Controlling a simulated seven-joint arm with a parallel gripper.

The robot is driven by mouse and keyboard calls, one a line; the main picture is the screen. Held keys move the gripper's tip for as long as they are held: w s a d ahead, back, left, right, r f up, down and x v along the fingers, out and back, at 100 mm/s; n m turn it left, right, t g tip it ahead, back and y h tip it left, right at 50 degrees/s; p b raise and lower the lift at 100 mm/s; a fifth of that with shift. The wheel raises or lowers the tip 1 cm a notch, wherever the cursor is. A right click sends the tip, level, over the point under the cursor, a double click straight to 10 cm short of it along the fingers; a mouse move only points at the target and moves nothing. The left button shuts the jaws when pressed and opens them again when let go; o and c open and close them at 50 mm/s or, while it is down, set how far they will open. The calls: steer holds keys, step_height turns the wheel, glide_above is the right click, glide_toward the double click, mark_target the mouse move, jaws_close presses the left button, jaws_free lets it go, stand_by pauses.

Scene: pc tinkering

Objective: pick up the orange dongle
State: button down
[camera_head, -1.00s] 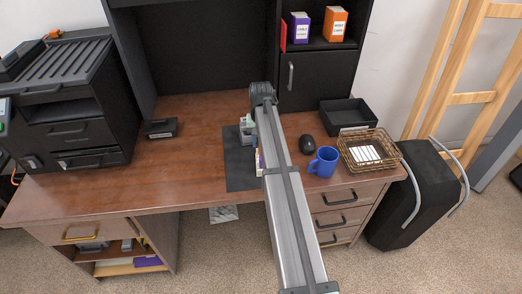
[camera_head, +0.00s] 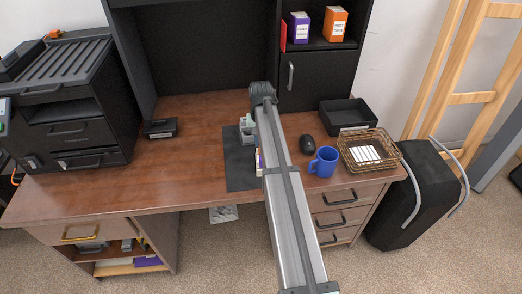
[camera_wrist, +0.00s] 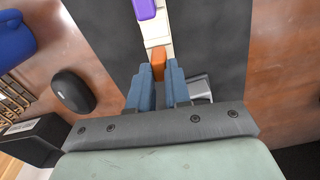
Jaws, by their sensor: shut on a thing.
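The orange dongle (camera_wrist: 158,62) is a small orange block in the wrist view, at the tips of my gripper's two blue-grey fingers. My gripper (camera_wrist: 157,75) is shut on the dongle, with a finger on each side of it. How high the dongle is above the surface I cannot tell.
A purple block (camera_wrist: 145,9) and a pale strip lie beyond the dongle on the dark mat (camera_head: 240,170). A black mouse (camera_head: 308,144), blue mug (camera_head: 324,161), wire basket (camera_head: 385,143) and black tray (camera_head: 346,113) stand to the right.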

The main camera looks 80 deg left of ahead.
steer(key=shift+r, duration=0.25)
steer(key=shift+r, duration=0.7)
steer(key=shift+r, duration=3.05)
steer(key=shift+w, duration=0.1)
